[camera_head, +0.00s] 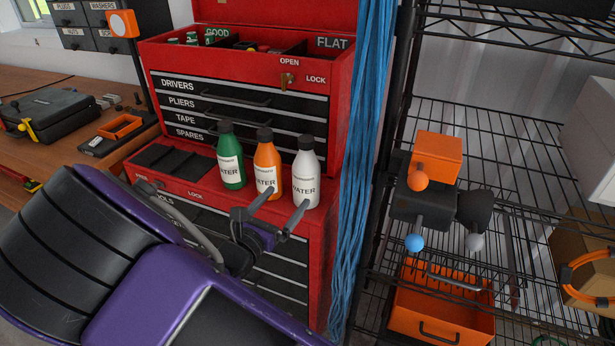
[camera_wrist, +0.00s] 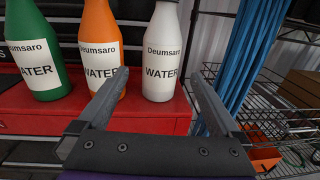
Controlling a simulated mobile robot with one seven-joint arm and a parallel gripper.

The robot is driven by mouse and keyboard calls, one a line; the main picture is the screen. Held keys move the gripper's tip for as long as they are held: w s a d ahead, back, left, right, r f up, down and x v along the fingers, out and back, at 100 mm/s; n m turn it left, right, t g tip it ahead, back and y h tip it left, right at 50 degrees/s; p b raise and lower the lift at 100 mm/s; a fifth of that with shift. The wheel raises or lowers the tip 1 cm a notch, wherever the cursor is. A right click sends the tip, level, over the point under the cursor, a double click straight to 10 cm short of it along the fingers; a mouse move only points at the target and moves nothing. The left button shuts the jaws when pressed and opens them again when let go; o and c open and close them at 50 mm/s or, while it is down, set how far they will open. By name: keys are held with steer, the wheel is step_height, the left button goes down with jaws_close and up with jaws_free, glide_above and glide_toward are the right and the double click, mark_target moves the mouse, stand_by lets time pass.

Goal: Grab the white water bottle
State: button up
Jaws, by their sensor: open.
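The white water bottle (camera_head: 306,174) has a black cap and a "WATER" label. It stands upright on the red tool chest at the right end of a row of bottles. In the wrist view the white bottle (camera_wrist: 161,58) shows between the fingertips, beyond them. My gripper (camera_head: 282,207) is open and empty, in front of the bottles and apart from the white one. In the wrist view its two fingers (camera_wrist: 158,85) are spread wide. The left fingertip overlaps the orange bottle's lower part in the picture.
An orange bottle (camera_head: 267,165) stands just left of the white one, and a green bottle (camera_head: 231,157) further left. Blue hanging strands (camera_head: 359,150) are close on the right. A black wire rack (camera_head: 510,150) stands beyond them. The red chest's drawer unit (camera_head: 235,100) rises behind the bottles.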

mark_target(307, 174)
steer(key=x, duration=1.1)
steer(key=shift+s+r, duration=0.1)
steer(key=shift+r, duration=0.1)
jaws_close()
